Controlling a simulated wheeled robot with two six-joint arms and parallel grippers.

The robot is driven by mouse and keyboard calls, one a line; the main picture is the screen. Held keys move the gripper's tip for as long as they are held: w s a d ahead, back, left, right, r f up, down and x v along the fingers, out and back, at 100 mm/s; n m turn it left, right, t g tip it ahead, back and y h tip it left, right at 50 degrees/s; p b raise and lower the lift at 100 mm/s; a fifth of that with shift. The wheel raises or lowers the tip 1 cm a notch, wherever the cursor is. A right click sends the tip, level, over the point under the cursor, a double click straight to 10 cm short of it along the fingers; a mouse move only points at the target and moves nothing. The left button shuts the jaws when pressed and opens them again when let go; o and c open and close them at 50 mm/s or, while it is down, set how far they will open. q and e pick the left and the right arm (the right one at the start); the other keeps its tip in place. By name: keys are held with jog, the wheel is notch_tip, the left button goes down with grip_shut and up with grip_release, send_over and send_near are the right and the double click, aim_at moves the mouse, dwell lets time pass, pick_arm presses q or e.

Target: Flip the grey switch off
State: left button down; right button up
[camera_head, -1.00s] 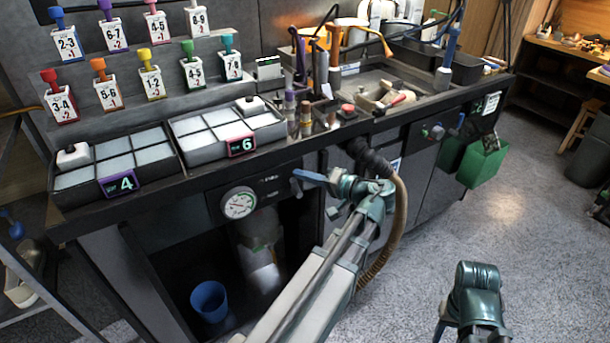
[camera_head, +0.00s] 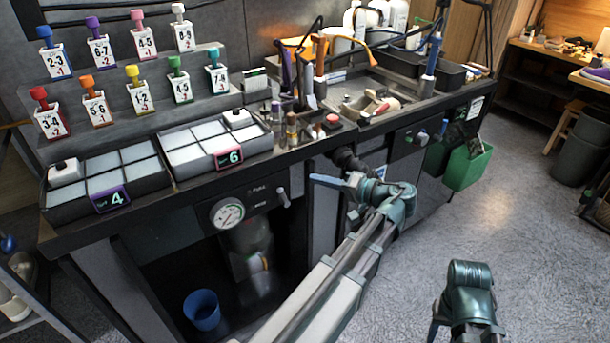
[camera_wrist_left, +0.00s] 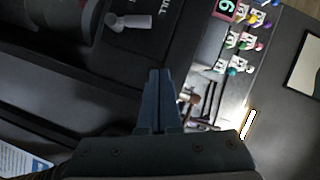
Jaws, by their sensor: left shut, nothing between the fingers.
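The grey switch (camera_head: 284,197) is a small lever on the dark panel under the counter, right of the round gauge (camera_head: 227,213). In the left wrist view the switch (camera_wrist_left: 130,22) shows as a light grey lever near the top, on the black panel beside printed lettering. My left gripper (camera_head: 314,179) is shut and empty, a little to the right of the switch and apart from it. In the left wrist view its blue fingers (camera_wrist_left: 161,75) are together below the switch. My right arm shows at the lower right, but its gripper is not in view.
Above the panel, the counter carries two grey trays (camera_head: 48,205) of white blocks and several bottles and tools. A blue cup (camera_head: 202,309) stands in the open space below. A green bin (camera_head: 468,167) hangs at the counter's right end.

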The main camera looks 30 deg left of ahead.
pick_arm(q)
jog(key=shift+d+r, duration=0.15)
jog(key=shift+d, duration=0.65)
jog(key=shift+d+r, duration=0.15)
jog(key=shift+d, duration=0.6)
jog(key=s+d+f+m+t+h, duration=0.1)
jog(key=s+d+f+m+h, duration=0.25)
jog(key=d+f, duration=0.35)
jog(key=s+d+f+m+h, duration=0.2)
jog(key=s+d+f+h, duration=0.1)
jog(key=d+f+h, duration=0.3)
jog(key=s+d+f+m+g+h, duration=0.1)
jog(key=s+d+f+m+h, duration=0.2)
jog(key=d, duration=0.4)
jog(key=s+d+f+h, duration=0.2)
jog(key=s+d, duration=0.2)
jog(key=d, duration=0.3)
notch_tip(320, 180, up, 17)
jog(key=p, duration=1.7)
jog(key=shift+w+a, duration=0.15)
jog(key=shift+w, duration=0.05)
